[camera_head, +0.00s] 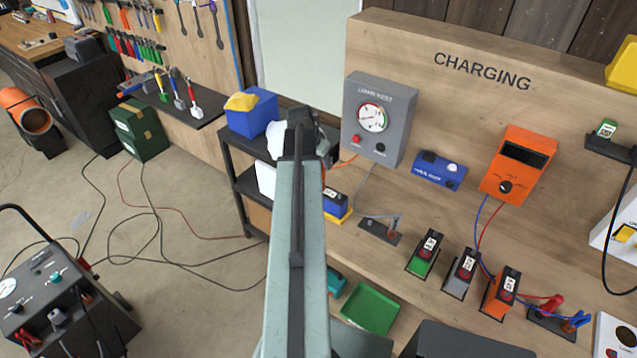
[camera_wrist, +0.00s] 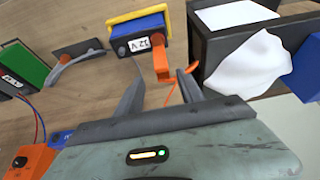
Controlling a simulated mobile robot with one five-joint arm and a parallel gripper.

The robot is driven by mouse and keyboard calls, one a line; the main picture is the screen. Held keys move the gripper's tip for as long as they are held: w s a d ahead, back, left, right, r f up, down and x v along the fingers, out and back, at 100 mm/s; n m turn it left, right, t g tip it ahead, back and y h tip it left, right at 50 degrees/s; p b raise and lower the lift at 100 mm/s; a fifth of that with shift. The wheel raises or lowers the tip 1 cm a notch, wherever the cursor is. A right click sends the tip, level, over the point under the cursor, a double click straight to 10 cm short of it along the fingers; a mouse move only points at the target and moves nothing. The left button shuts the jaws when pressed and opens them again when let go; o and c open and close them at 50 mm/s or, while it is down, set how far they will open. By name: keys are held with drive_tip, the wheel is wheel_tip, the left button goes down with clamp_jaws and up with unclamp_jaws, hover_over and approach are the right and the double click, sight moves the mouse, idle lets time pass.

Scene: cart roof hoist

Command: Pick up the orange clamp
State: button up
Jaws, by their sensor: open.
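In the wrist view the orange clamp (camera_wrist: 162,62) is at the near edge of a blue battery labelled 12 V (camera_wrist: 141,34). A thin orange cable runs beside it. My gripper (camera_wrist: 160,78) is open, with one grey finger on each side of the clamp's near end in the picture. I cannot tell whether either finger touches it. In the head view my arm reaches up the middle and mostly hides the clamp. The blue battery (camera_head: 335,200) shows just right of my arm, on a yellow base.
A dark shelf with a white cloth (camera_wrist: 250,62) and a blue box (camera_head: 252,112) stands close by. A grey gauge box (camera_head: 379,118) is on the charging board. Green, grey and orange batteries stand on the bench at right. A metal lever stand (camera_head: 380,229) is near the blue battery.

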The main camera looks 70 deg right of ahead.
sight(323, 172)
drive_tip(key=shift+b+x, duration=1.2)
drive_tip(key=shift+x, duration=0.2)
drive_tip(key=b+x, duration=0.5)
drive_tip(key=shift+w+a+f, duration=0.15)
drive_tip(key=shift+w+f, duration=0.1)
drive_tip(key=shift+w, duration=0.05)
drive_tip(key=shift+r, duration=0.15)
clamp_jaws()
